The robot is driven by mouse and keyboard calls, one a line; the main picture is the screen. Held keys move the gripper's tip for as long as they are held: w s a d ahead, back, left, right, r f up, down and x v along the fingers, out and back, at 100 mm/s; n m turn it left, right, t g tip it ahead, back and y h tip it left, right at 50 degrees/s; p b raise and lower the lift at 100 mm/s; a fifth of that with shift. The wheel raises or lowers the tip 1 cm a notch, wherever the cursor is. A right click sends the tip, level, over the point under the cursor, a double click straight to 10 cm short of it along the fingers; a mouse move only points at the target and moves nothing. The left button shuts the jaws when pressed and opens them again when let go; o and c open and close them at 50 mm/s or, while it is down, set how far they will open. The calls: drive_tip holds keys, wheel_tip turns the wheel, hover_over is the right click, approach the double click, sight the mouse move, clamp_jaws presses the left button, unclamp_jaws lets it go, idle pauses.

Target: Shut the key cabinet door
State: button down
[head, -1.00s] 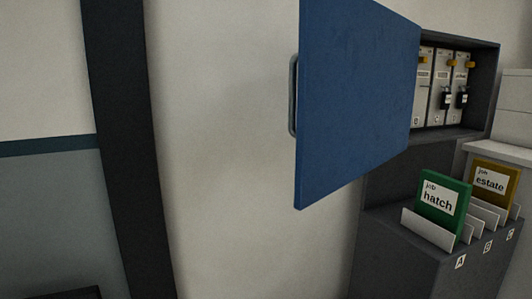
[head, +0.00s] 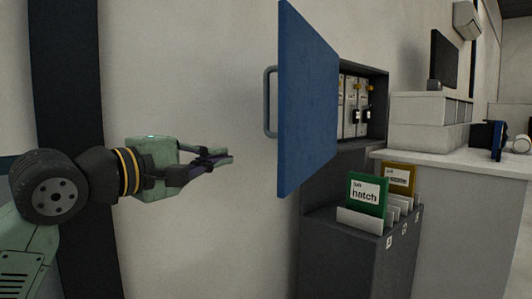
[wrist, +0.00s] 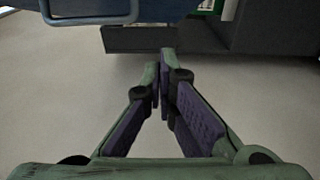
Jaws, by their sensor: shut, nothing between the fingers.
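The key cabinet (head: 377,135) is a dark grey box on the wall. Its blue door (head: 307,100) stands wide open, swung out to the left. A grey bar handle (head: 268,102) is on the door's left edge. Inside hang several white-labelled key slots, some with black key fobs. My gripper (head: 230,157) is shut and empty, left of the door and apart from it, pointing right. In the wrist view my shut gripper (wrist: 162,62) shows with the door's lower part (wrist: 170,10) and the handle (wrist: 90,18) at the top, ahead of the fingertips.
A dark grey stand (head: 345,245) below the cabinet holds a green "hatch" card (head: 367,192) and a yellow card (head: 398,174). A counter (head: 450,170) with white boxes is on the right. A dark post (head: 67,80) is on the left. Floor under my gripper is clear.

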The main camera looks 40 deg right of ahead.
drive_tip(key=s+d+p, duration=0.2)
drive_tip(key=d+p, duration=0.1)
drive_tip(key=d, duration=0.7)
drive_tip(key=shift+d, duration=0.1)
